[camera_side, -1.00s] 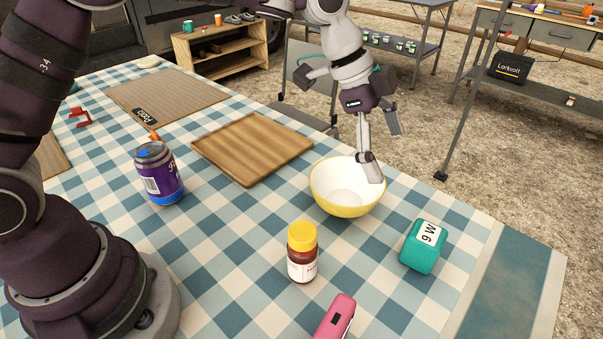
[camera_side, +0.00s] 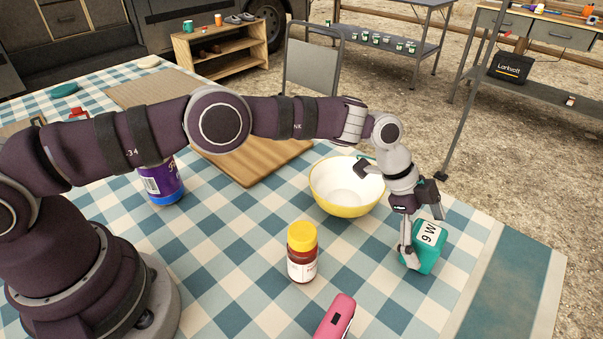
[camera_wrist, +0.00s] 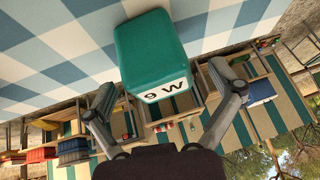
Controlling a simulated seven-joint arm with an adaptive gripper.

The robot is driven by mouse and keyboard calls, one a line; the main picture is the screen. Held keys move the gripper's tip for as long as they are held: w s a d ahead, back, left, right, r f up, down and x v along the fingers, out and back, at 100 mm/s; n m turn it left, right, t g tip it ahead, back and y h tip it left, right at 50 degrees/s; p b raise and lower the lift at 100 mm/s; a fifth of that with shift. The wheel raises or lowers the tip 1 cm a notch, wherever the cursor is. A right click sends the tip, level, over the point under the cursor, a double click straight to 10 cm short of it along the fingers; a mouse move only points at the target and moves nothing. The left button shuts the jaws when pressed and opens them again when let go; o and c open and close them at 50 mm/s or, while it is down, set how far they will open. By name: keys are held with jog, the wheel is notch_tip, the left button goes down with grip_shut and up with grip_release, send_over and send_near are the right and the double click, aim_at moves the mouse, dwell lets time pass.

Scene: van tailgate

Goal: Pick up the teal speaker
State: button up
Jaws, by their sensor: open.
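The teal speaker (camera_side: 429,254) is a rounded block with a white label reading "9 W", standing on the checkered cloth at the right of the side view. In the wrist view, the speaker (camera_wrist: 148,50) is ahead of and between the two fingers, with its label toward me. My gripper (camera_side: 420,228) is open and right at the speaker, one finger in front of its left side. In the wrist view, my gripper's fingers (camera_wrist: 166,98) are spread wide on either side, with visible gaps to the speaker. The far finger is partly hidden in the side view.
A yellow bowl (camera_side: 347,203) stands just left of my gripper. A wooden board (camera_side: 245,165) and purple can (camera_side: 160,185) are farther left. The cloth right of the speaker is clear.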

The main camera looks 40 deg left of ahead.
jog(key=shift+r, duration=0.1)
jog(key=c, duration=1.3)
